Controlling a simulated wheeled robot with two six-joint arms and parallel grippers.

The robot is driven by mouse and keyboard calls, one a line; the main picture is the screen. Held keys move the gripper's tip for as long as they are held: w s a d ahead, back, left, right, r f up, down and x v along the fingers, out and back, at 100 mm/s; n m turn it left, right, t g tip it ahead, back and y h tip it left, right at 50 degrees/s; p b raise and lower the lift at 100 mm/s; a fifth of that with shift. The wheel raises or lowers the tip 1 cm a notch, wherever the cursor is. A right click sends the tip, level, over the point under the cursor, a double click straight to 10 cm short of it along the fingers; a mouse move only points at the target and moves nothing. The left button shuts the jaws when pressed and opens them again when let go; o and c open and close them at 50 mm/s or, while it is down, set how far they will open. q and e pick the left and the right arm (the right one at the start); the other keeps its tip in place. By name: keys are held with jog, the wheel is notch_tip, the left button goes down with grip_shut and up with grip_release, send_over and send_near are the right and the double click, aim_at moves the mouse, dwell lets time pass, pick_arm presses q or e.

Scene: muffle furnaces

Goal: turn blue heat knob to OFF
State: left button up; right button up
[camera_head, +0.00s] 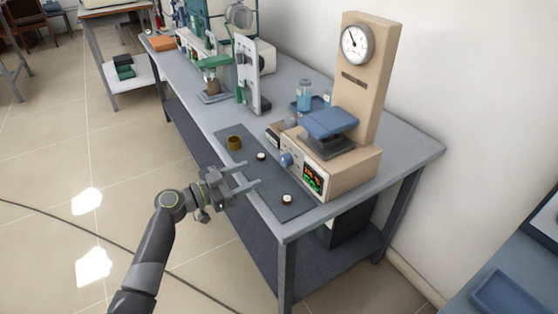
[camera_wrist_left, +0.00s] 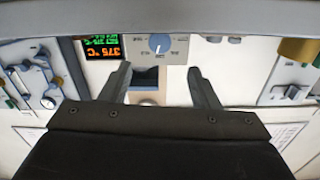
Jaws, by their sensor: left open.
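The blue heat knob (camera_head: 286,160) is on the front panel of a beige furnace unit (camera_head: 345,178), left of its lit display. In the left wrist view the knob (camera_wrist_left: 160,43) has a pale pointer line and a marked scale around it; the labels are too small to read. My left gripper (camera_head: 250,175) is open and empty, in front of the panel and apart from the knob. In the left wrist view its two fingers (camera_wrist_left: 160,72) appear below the knob, one to each side. My right gripper is not in view.
The display (camera_wrist_left: 102,40) shows 375 °C in orange. A dark mat (camera_head: 285,203) before the unit holds a brass-coloured cup (camera_head: 234,143) and two small white-topped pieces. A blue plate (camera_head: 330,122) sits on the unit. Open floor lies left of the bench (camera_head: 215,112).

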aim_at(282, 162)
pick_arm(q)
jog(key=p+x, duration=0.1)
jog(key=x, duration=0.9)
jog(key=shift+w+d, duration=0.1)
jog(key=shift+d, duration=0.1)
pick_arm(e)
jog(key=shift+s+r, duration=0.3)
